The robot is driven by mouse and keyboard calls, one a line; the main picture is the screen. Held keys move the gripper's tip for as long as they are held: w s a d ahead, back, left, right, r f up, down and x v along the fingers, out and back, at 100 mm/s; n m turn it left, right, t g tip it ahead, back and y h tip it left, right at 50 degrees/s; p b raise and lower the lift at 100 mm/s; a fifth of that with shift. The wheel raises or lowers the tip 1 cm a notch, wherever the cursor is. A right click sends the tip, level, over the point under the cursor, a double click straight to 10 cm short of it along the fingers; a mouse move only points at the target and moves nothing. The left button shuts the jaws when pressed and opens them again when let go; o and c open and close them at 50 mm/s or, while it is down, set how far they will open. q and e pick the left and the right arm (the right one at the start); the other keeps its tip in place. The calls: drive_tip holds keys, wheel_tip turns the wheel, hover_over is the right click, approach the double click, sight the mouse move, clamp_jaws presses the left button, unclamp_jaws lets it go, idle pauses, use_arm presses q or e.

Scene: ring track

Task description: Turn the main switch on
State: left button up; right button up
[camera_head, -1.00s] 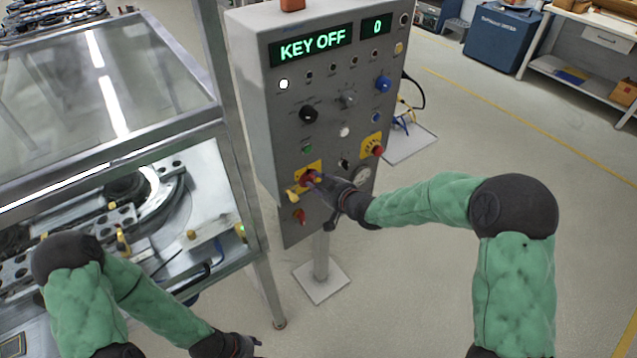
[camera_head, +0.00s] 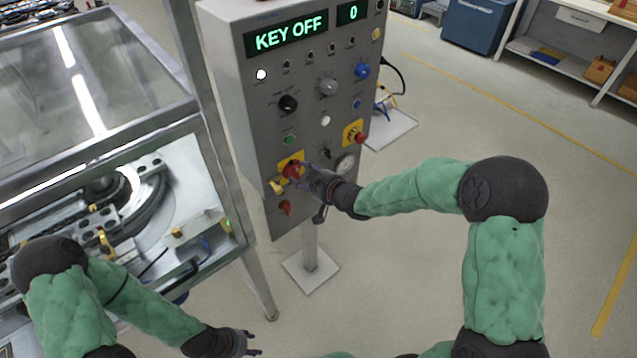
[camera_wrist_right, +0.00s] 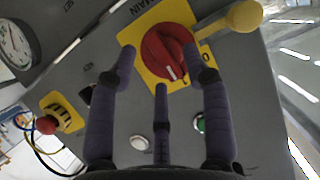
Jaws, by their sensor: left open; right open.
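The main switch is a red rotary knob (camera_wrist_right: 167,54) on a yellow plate (camera_wrist_right: 149,26) marked "MAIN" in the right wrist view. In the head view the red knob (camera_head: 291,171) sits low on the grey control panel. A yellow padlock-like piece (camera_wrist_right: 237,17) sticks out beside the plate. My right gripper (camera_head: 306,177) is open in front of the knob; in the wrist view its fingers (camera_wrist_right: 160,70) spread around the knob's near side, and contact cannot be told. My left gripper (camera_head: 250,342) is open and empty, low in the head view, away from the panel.
The panel's display (camera_head: 291,33) reads "KEY OFF" and "0". A red emergency button (camera_head: 361,138), a gauge (camera_head: 345,164), a green button (camera_head: 289,140) and other knobs share the panel. A glass-covered machine (camera_head: 80,90) stands left.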

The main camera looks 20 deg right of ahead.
drive_tip(key=v, duration=1)
drive_tip(key=shift+s, duration=0.2)
drive_tip(key=shift+f, duration=0.1)
drive_tip(key=s+a+f+m+g, duration=0.2)
drive_tip(key=s+a+f+g, duration=0.1)
drive_tip(key=f, duration=0.7)
drive_tip(key=s+a+f+m+g, duration=0.2)
drive_tip(key=s+a+f+g, duration=0.1)
drive_tip(key=f, duration=0.7)
drive_tip(key=s+a+f+m+g, duration=0.1)
drive_tip(key=s+a+f+g, duration=0.1)
drive_tip(key=s+f, duration=0.5)
drive_tip(key=s+a+f+m+g, duration=0.1)
drive_tip(key=s+a+f+g, duration=0.2)
drive_tip(key=s+f, duration=0.4)
drive_tip(key=shift+s+a+g+h, duration=0.25)
drive_tip(key=shift+s+g+h, duration=0.05)
drive_tip(key=shift+s+g, duration=0.3)
drive_tip(key=shift+f, duration=0.15)
